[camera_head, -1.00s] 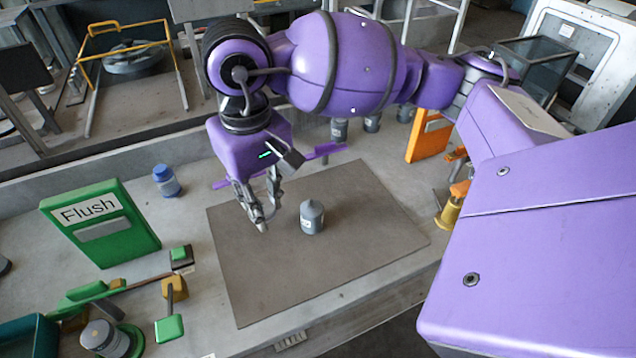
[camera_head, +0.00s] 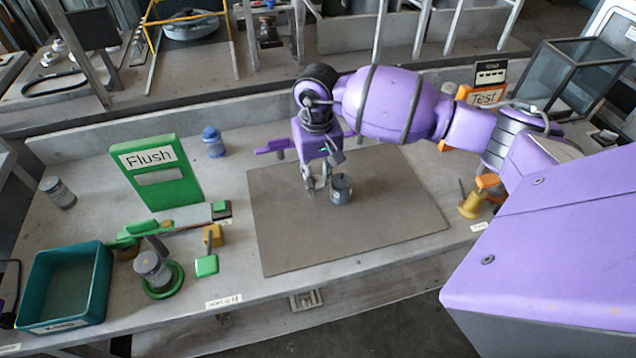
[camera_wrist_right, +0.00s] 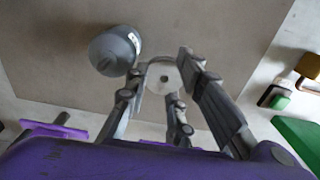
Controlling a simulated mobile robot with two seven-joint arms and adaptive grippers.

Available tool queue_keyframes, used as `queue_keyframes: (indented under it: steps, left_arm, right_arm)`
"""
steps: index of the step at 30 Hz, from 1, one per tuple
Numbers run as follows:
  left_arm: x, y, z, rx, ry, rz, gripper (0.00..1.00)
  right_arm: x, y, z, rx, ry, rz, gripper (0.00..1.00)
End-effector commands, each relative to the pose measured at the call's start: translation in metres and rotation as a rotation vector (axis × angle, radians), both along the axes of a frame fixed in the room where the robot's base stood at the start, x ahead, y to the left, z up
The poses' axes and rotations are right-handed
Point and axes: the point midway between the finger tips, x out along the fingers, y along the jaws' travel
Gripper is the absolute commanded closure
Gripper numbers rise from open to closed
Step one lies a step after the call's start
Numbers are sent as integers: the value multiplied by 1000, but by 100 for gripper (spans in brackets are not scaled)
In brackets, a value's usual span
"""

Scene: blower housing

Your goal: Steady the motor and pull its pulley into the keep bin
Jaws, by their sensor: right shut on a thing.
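The motor (camera_head: 341,189) is a grey can standing upright on the brown mat, with a small pale label on its side. It also shows at the upper left of the right wrist view (camera_wrist_right: 115,50). My right gripper (camera_head: 314,190) points down just left of the motor. In the right wrist view its fingers (camera_wrist_right: 170,90) are shut on a pale round disc with a centre hole, which looks like the pulley (camera_wrist_right: 161,76). The pulley appears beside the motor; whether they touch is unclear. The teal keep bin (camera_head: 104,285) stands at the front left, and its floor looks empty. My left gripper is out of view.
An orange Test sign (camera_head: 487,97) and yellow piece (camera_head: 470,207) are right. The mat (camera_head: 290,245) is mostly clear.

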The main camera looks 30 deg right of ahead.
Motion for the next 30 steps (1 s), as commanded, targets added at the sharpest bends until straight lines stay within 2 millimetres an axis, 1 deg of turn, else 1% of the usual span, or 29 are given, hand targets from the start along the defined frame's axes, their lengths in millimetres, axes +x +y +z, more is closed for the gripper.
queue_keyframes:
  steps: [1,3,8,15,23,27,28,29,30]
  left_arm:
    - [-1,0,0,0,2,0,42]
    - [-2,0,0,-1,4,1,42]
    - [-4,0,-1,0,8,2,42]
    - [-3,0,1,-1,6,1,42]
    - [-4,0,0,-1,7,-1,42]
    - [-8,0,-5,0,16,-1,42]
    - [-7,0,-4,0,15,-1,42]
    - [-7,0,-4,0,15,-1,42]
    - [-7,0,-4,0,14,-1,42]
  right_arm:
    - [5,-2,-6,1,1,-3,100]
    - [10,-3,-11,2,-1,-1,100]
    - [15,-6,-19,2,-1,0,100]
    - [17,-7,-49,1,0,-1,100]
    - [17,-7,-52,1,-2,0,100]
    - [17,-7,-57,0,0,1,100]
    - [17,-7,-57,0,0,1,75]
    - [17,-7,-56,0,-1,1,71]
    - [17,-7,-56,1,-1,1,69]
